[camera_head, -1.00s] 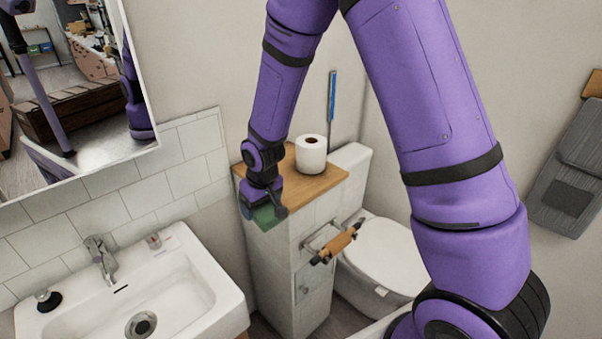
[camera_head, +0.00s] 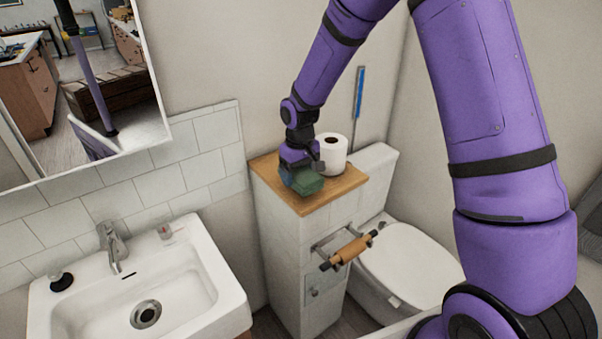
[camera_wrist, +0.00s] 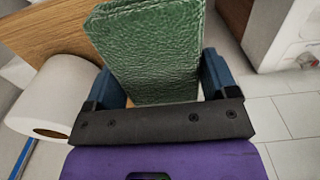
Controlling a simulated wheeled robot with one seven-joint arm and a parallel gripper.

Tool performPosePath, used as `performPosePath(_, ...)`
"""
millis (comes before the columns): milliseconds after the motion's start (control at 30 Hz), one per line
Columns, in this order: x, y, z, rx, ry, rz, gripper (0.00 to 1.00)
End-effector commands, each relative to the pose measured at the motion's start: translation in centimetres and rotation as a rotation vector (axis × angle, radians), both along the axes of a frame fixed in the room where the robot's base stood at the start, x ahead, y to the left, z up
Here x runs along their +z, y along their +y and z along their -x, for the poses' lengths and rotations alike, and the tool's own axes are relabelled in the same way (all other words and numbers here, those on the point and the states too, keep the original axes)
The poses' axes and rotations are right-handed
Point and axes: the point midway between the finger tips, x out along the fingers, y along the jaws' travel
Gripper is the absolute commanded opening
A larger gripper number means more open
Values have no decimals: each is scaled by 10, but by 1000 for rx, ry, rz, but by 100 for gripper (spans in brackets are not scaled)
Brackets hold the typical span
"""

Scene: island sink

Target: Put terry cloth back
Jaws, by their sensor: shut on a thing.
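The terry cloth (camera_head: 309,182) is a green, textured folded block. My gripper (camera_head: 298,178) is shut on it above the wooden top (camera_head: 330,196) of the narrow tiled cabinet. In the wrist view the cloth (camera_wrist: 152,50) stands between the two blue fingers of my gripper (camera_wrist: 158,85). The wooden top also shows behind it at the upper left (camera_wrist: 60,28). I cannot tell whether the cloth touches the wood.
A toilet roll (camera_head: 332,154) stands on the wooden top close to my gripper. A paper holder (camera_head: 347,250) sticks out from the cabinet's side by the toilet (camera_head: 408,262). A white sink (camera_head: 190,275) is at the left. The front of the wooden top is bare.

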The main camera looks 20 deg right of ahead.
Motion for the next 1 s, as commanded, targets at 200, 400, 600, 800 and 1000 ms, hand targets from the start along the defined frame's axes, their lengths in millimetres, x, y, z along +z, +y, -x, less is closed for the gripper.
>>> performPosePath(200,-4,-14,-36,-1,0,0,60)
performPosePath(400,-5,-18,-47,1,-1,0,60)
performPosePath(600,-23,-20,-52,2,4,1,60)
performPosePath(800,-41,-20,-52,0,1,0,60)
performPosePath(1000,-41,-20,-52,0,0,0,60)
